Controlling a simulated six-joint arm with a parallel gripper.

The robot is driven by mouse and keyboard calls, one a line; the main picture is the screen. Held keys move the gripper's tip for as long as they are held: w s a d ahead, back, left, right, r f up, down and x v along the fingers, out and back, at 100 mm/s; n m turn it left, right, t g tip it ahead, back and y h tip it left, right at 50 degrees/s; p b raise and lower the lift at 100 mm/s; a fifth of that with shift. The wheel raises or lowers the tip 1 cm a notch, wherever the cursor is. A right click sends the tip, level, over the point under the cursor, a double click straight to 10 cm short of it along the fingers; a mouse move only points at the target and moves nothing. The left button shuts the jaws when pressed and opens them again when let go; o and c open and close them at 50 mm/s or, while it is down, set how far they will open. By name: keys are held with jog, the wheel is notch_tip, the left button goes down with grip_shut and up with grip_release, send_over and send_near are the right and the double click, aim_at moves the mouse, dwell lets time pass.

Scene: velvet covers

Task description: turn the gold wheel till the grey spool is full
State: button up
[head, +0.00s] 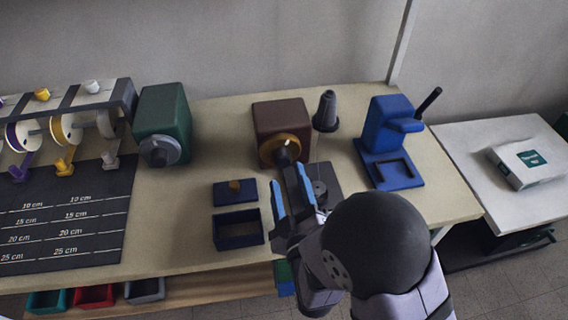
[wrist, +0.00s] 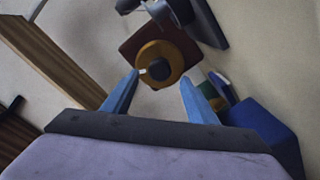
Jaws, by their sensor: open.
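The gold wheel (head: 268,151) is on the front of a brown box (head: 280,115), with a dark hub and a small pale mark. In the wrist view the gold wheel (wrist: 160,50) lies just beyond the fingertips, centred between them. My gripper (head: 288,174) is open, with its blue fingers pointing at the wheel and nothing held between them. It also shows in the wrist view (wrist: 159,77). A dark grey cone-shaped spool (head: 326,112) stands right of the brown box, above a dark base (head: 326,187). How full it is I cannot tell.
A green box (head: 162,112) with a grey wheel stands left. A blue device (head: 387,130) with a dark lever stands right. A dark blue open bin (head: 238,230) and a lidlike tray (head: 235,193) lie left of my gripper. A ruled dark mat (head: 70,215) covers the left table.

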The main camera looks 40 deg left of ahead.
aim_at(283, 163)
jog(key=shift+p+x, duration=0.5)
jog(key=shift+x, duration=2.3)
jog(key=shift+c, duration=0.4)
jog(key=c, duration=1)
